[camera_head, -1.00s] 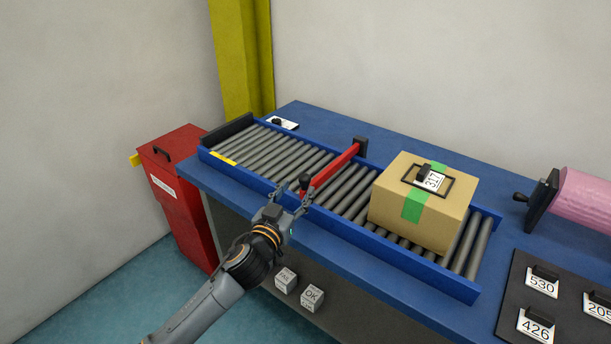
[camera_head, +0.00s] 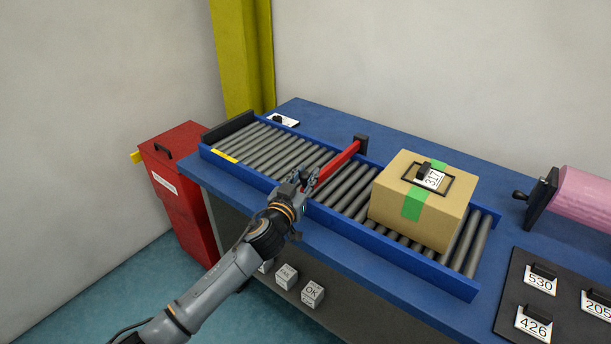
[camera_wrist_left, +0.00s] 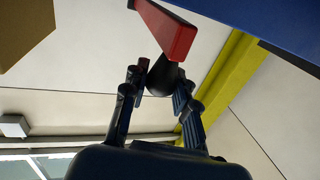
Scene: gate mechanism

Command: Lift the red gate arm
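The red gate arm (camera_head: 339,162) crosses the roller conveyor from a dark pivot block (camera_head: 361,143) on the far rail toward the near rail. Its near end is hidden behind my left gripper (camera_head: 307,176) in the head view. In the left wrist view the red arm (camera_wrist_left: 170,32) comes down from the top, with a dark knob (camera_wrist_left: 163,76) at its end. The fingers of my left gripper (camera_wrist_left: 161,84) stand on both sides of this knob and look shut on it. My right gripper is not in view.
A cardboard box (camera_head: 415,205) with green tape stands on the rollers right of the gate. The rollers (camera_head: 265,148) left of it are clear. A red cabinet (camera_head: 182,185) stands at the table's left end. A dark board (camera_head: 550,290) with number tags lies at lower right.

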